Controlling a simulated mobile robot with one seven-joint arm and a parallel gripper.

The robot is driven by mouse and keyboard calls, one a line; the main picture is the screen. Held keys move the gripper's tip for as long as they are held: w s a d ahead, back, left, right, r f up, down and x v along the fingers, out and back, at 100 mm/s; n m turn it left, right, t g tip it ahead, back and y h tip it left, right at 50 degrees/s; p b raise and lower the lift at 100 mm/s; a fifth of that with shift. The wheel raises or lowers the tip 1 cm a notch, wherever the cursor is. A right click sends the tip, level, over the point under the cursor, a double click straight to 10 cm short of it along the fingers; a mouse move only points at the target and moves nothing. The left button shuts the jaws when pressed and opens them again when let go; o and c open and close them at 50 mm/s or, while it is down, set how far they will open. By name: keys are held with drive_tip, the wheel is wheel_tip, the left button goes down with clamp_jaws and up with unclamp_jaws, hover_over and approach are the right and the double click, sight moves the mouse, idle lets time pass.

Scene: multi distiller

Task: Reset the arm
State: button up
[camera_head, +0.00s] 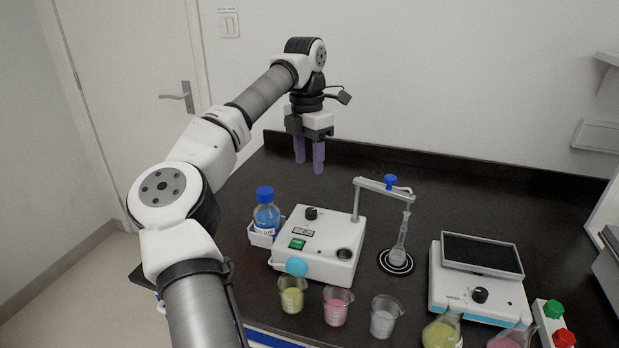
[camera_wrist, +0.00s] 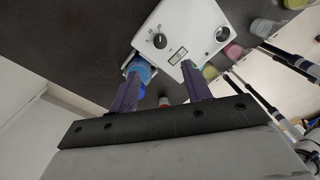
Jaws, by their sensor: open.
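My arm reaches over the black bench from the left. My gripper (camera_head: 309,163) hangs with its purple fingers pointing down, above the rear left part of the bench. The fingers are apart and nothing is between them. In the wrist view my gripper (camera_wrist: 160,95) also shows open and empty. A blue-capped bottle (camera_head: 267,212) stands in front of and below the gripper, apart from it.
A white box with a knob (camera_head: 325,240) stands beside the bottle. A flask on a clamp stand (camera_head: 399,245) is right of it. Yellow (camera_head: 292,295), pink (camera_head: 337,306) and clear (camera_head: 384,317) beakers line the front. A white device with a screen (camera_head: 480,290) stands right. The rear bench is clear.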

drive_tip(key=shift+r, duration=0.5)
